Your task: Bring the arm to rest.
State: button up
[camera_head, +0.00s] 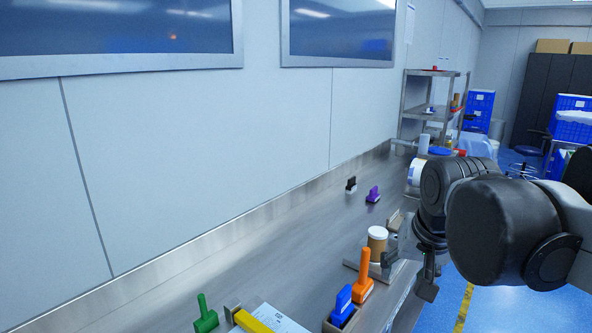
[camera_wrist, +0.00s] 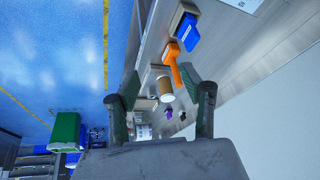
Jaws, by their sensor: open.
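My arm reaches in from the right in the head view, with my gripper (camera_head: 428,278) hanging low by the front edge of the steel counter (camera_head: 270,250). In the wrist view my gripper (camera_wrist: 160,95) shows two fingers spread wide with nothing between the pads. A brown cup with a white lid (camera_head: 377,244) stands on the counter just left of my gripper. In the wrist view the cup (camera_wrist: 165,90) shows in the gap between the fingers, farther off. The gripper's far side is partly hidden by my arm in the head view.
A purple one (camera_head: 373,194) and a black one (camera_head: 351,185) stand farther back. A metal shelf (camera_head: 432,105) is behind. The counter's left middle is clear.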

jog(key=s+f+n+t, duration=0.2)
jog(key=s+f, duration=0.4)
jog(key=s, duration=0.4)
jog(key=shift+s+f, duration=0.2)
jog(key=shift+s, duration=0.05)
